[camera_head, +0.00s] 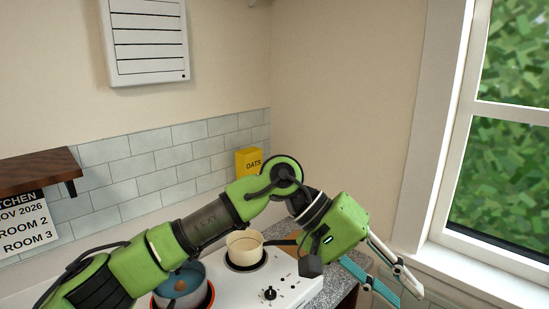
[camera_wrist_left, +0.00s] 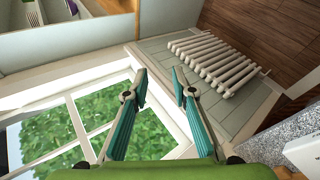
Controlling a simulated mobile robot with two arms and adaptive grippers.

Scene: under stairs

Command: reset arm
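My left arm comes in from the lower left of the head view and reaches across the stove to the right. My left gripper (camera_head: 398,283) is past the right end of the counter, below the window. Its teal-padded fingers point down and to the right and stand apart. In the left wrist view the left gripper (camera_wrist_left: 159,80) shows both fingers spread with nothing between them. Beyond the fingertips are the wall panelling and the window sill. My right gripper is in neither view.
A white stove (camera_head: 284,289) holds a cream pan (camera_head: 244,243) and a blue-grey pot (camera_head: 181,290) under my arm. A yellow oats box (camera_head: 246,162) stands by the tiled wall. A window (camera_head: 505,150) is at right. A radiator (camera_wrist_left: 215,62) and wooden floor (camera_wrist_left: 262,32) show in the wrist view.

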